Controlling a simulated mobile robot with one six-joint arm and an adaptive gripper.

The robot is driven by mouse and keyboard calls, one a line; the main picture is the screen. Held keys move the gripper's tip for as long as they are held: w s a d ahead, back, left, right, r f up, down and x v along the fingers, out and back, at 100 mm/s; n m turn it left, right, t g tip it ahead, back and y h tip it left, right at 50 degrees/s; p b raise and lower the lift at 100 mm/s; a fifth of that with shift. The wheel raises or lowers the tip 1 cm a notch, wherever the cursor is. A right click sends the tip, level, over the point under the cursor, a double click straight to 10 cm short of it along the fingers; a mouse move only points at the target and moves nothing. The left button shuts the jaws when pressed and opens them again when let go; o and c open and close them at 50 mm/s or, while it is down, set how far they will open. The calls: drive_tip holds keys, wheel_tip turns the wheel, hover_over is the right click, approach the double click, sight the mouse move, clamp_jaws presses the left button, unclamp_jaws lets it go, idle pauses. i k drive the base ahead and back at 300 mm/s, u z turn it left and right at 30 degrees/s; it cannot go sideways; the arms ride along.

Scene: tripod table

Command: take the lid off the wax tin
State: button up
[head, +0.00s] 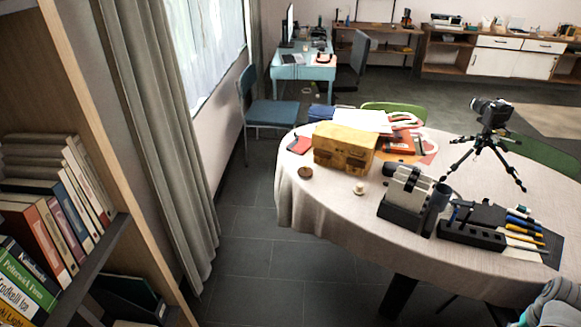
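A small, low, round brown thing (305,172) sits on the cloth near the table's left edge, in front of the yellow-brown box. It looks like a tin, but it is too small to tell whether a lid is on it. A small pale round thing (359,189) with a knob-like top stands to its right, apart from it. I cannot tell for sure which of the two is the wax tin.
The oval table (325,219) has a pale cloth. A yellow-brown box (344,148) stands behind both small things. A black-and-white device (405,193), a dark pen holder (471,235) and a camera tripod (484,150) stand to the right. Bare cloth lies in front; a bookshelf (72,265) is at left.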

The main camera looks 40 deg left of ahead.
sight(305, 172)
drive_tip(key=u, duration=0.25)
drive_tip(key=i, duration=0.65)
drive_tip(key=u, duration=1)
drive_tip(key=i, duration=0.85)
drive_tip(key=u, duration=0.6)
drive_tip(key=k, duration=0.95)
drive_tip(key=u, duration=0.2)
drive_tip(key=i, duration=0.25)
drive_tip(key=z, duration=0.05)
